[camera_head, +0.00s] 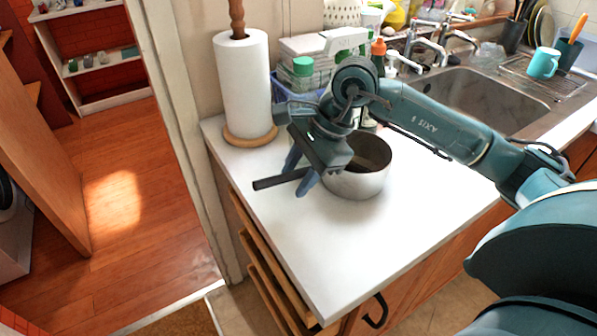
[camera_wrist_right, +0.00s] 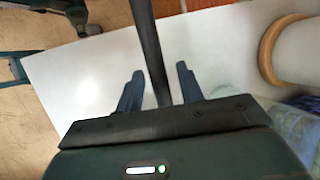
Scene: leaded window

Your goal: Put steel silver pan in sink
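The steel silver pan (camera_head: 358,184) stands upright on the white counter, its black handle (camera_head: 268,182) pointing left. My right gripper (camera_head: 300,174) is over the handle, with its blue fingers on either side of it. In the right wrist view the handle (camera_wrist_right: 147,35) runs between the two fingers (camera_wrist_right: 160,72), with a gap on each side, so the gripper is open. The pan's bowl is out of that view, and my gripper hides part of the pan in the head view. The sink (camera_head: 480,100) is at the upper right, partly behind my right arm. My left gripper is not in view.
A paper towel roll (camera_head: 243,85) on a wooden base stands left of the pan, close to my gripper. A bin and bottles (camera_head: 303,68) stand behind. A blue mug (camera_head: 543,63) is beyond the sink. The counter's front (camera_head: 330,250) is clear.

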